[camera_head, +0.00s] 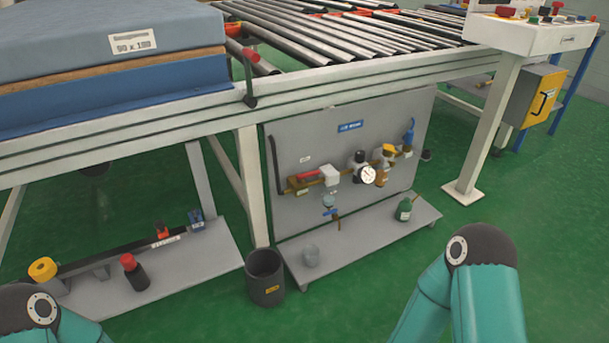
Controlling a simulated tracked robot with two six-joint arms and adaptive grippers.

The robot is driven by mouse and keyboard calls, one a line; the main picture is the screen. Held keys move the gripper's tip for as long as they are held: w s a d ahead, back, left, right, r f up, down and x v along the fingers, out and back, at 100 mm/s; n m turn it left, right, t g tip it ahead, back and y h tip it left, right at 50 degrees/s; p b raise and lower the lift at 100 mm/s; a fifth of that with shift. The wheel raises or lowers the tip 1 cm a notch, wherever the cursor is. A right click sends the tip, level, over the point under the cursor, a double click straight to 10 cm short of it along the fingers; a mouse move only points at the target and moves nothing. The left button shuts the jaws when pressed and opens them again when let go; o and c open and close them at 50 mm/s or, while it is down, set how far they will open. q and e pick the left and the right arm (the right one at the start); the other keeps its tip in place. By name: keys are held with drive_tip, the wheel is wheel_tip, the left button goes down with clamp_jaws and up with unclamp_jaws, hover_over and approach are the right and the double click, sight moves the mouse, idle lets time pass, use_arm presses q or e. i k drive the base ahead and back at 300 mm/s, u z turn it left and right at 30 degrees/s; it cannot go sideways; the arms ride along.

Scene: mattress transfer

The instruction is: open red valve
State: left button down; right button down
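A red valve handle (308,175) lies roughly level on the brass pipe at the left part of a grey upright panel (300,216) under the roller conveyor. A white box (329,175) sits just right of the handle. Further right on the same pipe are a round gauge (368,175), a yellow-topped part (389,150) and a blue handle (409,138). Teal links of my two arms show at the bottom left and bottom right, well apart from the panel. Neither gripper is in view.
A black bin (265,278) stands on the green floor before the panel. The conveyor's frame (330,80) overhangs the panel, and a white leg (489,130) stands right.

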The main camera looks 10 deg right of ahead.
sight(299, 177)
drive_tip(key=i, duration=0.9)
drive_tip(key=z, duration=0.05)
